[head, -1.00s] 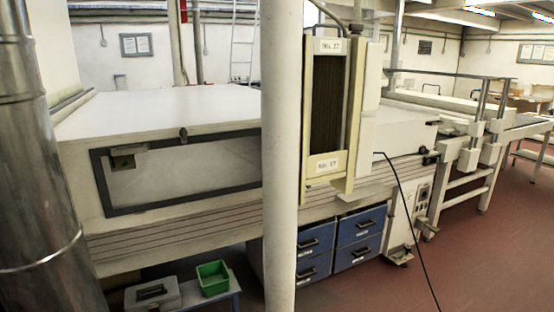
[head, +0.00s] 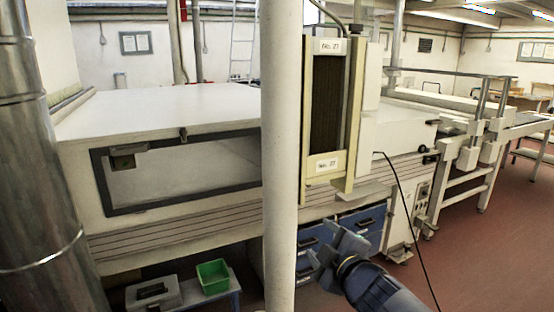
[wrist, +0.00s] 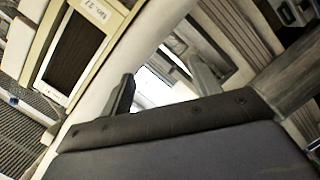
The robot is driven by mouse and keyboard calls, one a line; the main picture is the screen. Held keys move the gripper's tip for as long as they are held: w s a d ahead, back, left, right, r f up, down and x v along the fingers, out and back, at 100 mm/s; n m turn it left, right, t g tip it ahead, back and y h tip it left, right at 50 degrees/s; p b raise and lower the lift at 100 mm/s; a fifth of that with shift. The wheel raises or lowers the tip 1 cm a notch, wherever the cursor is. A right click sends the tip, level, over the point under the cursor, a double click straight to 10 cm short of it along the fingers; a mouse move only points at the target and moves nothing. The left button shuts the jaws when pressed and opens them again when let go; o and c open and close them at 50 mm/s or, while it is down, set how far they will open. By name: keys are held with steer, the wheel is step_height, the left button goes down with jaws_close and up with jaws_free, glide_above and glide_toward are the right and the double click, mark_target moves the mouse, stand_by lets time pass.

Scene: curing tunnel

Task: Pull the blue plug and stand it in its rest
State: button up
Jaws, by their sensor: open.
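I cannot make out the blue plug or its rest for certain in either view. A small bluish spot (wrist: 13,99) shows at the left edge of the wrist view, too small to identify. My gripper (head: 326,245) is in the lower middle of the head view, in front of the blue drawers and right of the white post. Its two fingers stand apart with nothing between them. In the wrist view the open fingers (wrist: 163,85) show above the dark gripper body, which hides the lower part of that picture.
A white post (head: 280,160) stands left of my gripper. A labelled cream frame (head: 307,120) hangs above it. A black cable (head: 402,205) runs down at the right. A green bin (head: 213,277) and a grey box (head: 135,302) sit low left. Red floor (head: 480,250) is open at right.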

steer(key=a+r+n+g+y, duration=0.3)
steer(key=a+n+y, duration=0.5)
steer(key=n+y, duration=0.15)
steer(key=s+a+n+g+y, duration=0.4)
steer(key=s+n+g, duration=0.4)
steer(key=n+g, duration=0.2)
steer(key=shift+s+a+f+g, duration=0.15)
steer(key=shift+a+f+g, duration=0.2)
steer(key=shift+g, duration=0.25)
steer(key=shift+r+n, duration=0.1)
steer(key=shift+n, duration=0.15)
steer(key=shift+c, duration=0.6)
